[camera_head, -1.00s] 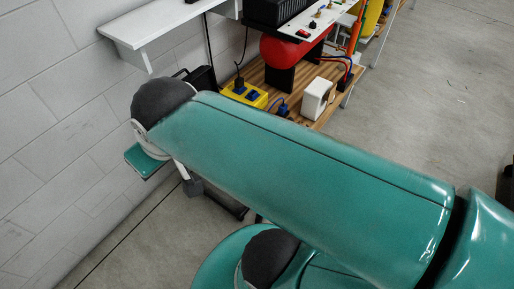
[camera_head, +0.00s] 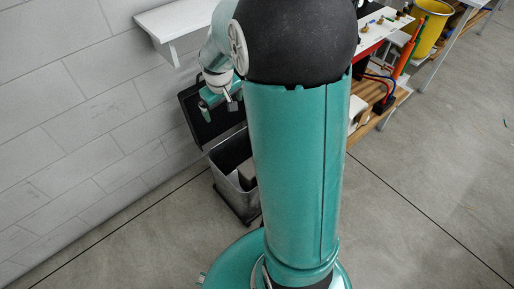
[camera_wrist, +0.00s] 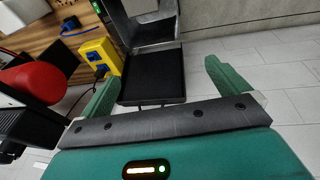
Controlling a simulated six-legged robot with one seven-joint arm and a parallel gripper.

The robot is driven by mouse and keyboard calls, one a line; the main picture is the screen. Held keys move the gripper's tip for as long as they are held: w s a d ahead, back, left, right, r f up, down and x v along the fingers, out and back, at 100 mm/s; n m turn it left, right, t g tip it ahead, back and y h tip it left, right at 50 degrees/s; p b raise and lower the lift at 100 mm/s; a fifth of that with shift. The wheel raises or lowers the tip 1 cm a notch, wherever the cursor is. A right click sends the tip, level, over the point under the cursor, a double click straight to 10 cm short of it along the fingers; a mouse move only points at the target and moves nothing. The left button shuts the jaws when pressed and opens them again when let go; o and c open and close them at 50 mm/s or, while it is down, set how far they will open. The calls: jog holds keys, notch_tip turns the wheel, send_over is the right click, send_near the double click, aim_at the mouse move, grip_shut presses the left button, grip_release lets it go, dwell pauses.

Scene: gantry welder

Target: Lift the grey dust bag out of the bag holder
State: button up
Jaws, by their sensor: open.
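A grey metal bin with a raised black lid, which looks like the bag holder (camera_head: 228,189), stands on the floor by the wall. Its lid (camera_head: 196,110) leans back toward the wall and also shows in the wrist view (camera_wrist: 152,75). A grey shape inside, perhaps the dust bag (camera_head: 246,171), is partly hidden by my arm; I cannot make out its outline. My gripper (camera_head: 222,98) is above the bin, near the lid. In the wrist view my gripper (camera_wrist: 161,72) has its green fingers wide apart, with nothing between them.
A white wall shelf (camera_head: 178,22) is above and behind the gripper. A wooden bench shelf (camera_head: 372,112) lies right of my arm; the wrist view shows a yellow box (camera_wrist: 100,57) and red cylinder (camera_wrist: 35,80) there. Floor at the front left and right is clear.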

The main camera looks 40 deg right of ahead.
jog(key=w+d+f+g, duration=0.1)
jog(key=d+f, duration=0.4)
jog(key=f, duration=0.5)
jog(key=w+d+f+g, duration=0.1)
jog(key=d+f, duration=0.5)
jog(key=f, duration=0.4)
jog(key=shift+g+y, duration=0.3)
jog(key=shift+y, duration=0.5)
jog(key=s+d+f, duration=0.1)
jog(key=s+f, duration=0.1)
jog(key=f, duration=0.5)
jog(key=s+d+f, duration=0.2)
jog(key=f, duration=0.4)
jog(key=s+d+f, duration=0.1)
jog(key=s+f, duration=0.1)
jog(key=f, duration=0.5)
jog(key=shift+d+f, duration=0.2)
jog(key=shift+f, duration=0.1)
jog(key=shift+s+f, duration=0.1)
jog(key=shift+f, duration=0.6)
notch_tip(320, 180, down, 13)
jog(key=shift+r, duration=0.1)
jog(key=c, duration=1.3)
jog(key=shift+r, duration=0.1)
